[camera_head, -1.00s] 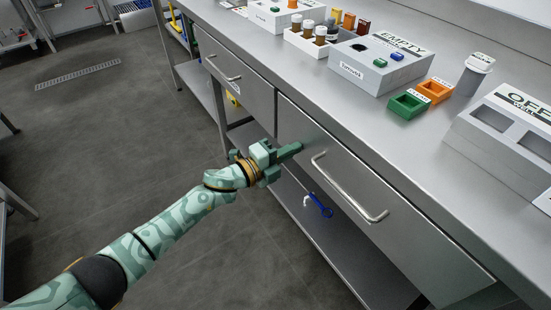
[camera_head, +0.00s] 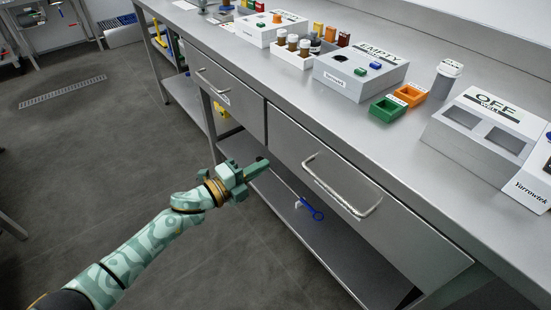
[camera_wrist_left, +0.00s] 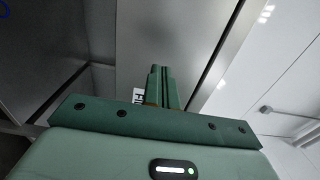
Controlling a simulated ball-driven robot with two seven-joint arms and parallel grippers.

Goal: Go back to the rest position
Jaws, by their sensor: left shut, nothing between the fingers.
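My left gripper (camera_head: 257,168) is shut and empty. In the head view it is in front of the steel bench, by the lower edge of the drawer front (camera_head: 352,190) and to the left of that drawer's bar handle (camera_head: 335,188). Its shut fingers (camera_wrist_left: 163,88) also show at the middle of the left wrist view, with grey panels beyond them. I cannot tell whether the fingertips touch the bench. My right gripper is out of view.
The lower shelf (camera_head: 290,225) holds a blue item (camera_head: 312,209). A second drawer (camera_head: 225,95) is further left. On the bench top stand a white EMPTY box (camera_head: 358,75), green (camera_head: 386,109) and orange trays, and an OFF box (camera_head: 480,130).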

